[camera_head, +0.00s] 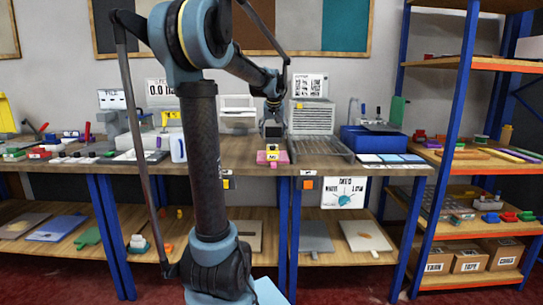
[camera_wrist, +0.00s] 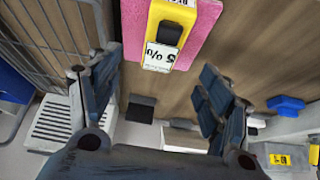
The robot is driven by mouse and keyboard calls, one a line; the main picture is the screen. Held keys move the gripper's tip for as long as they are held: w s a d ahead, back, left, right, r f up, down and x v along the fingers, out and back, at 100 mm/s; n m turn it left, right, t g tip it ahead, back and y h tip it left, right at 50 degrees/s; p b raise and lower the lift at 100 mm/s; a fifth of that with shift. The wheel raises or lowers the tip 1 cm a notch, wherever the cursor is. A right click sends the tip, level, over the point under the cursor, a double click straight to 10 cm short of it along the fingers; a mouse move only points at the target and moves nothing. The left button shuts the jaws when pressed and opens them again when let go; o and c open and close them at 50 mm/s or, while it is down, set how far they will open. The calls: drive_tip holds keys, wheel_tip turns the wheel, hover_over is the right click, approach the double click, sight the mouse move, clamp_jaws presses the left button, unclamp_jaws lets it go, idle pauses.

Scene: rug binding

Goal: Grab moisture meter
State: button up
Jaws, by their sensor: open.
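The moisture meter (camera_wrist: 168,28) is a yellow device with a black block and a white "5 %" label. It lies on a pink pad (camera_wrist: 205,22) at the top of the wrist view, partly cut off by the frame edge. In the head view the meter (camera_head: 272,149) and the pink pad (camera_head: 263,157) sit near the front of the wooden bench. My gripper (camera_wrist: 158,85) is open and empty, its fingers spread apart. The meter is outside the fingers, beyond their tips in the wrist view. In the head view my gripper (camera_head: 272,128) hangs above and behind the meter.
A wire rack (camera_head: 322,146) lies right of the meter, beside a blue tray (camera_head: 372,138). A white vented box (camera_head: 311,117) stands behind. A blue block (camera_wrist: 286,105) is at the right in the wrist view. Bare bench (camera_head: 229,158) shows left of the pad.

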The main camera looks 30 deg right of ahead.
sight(273, 149)
drive_tip(key=x, duration=0.5)
drive_tip(key=shift+a+x, duration=0.15)
drive_tip(key=shift+x, duration=1.25)
drive_tip(key=shift+a+x, duration=0.2)
drive_tip(key=shift+x, duration=1.25)
drive_tip(key=shift+s+f, duration=0.1)
drive_tip(key=shift+s, duration=0.05)
drive_tip(key=c, duration=1.4)
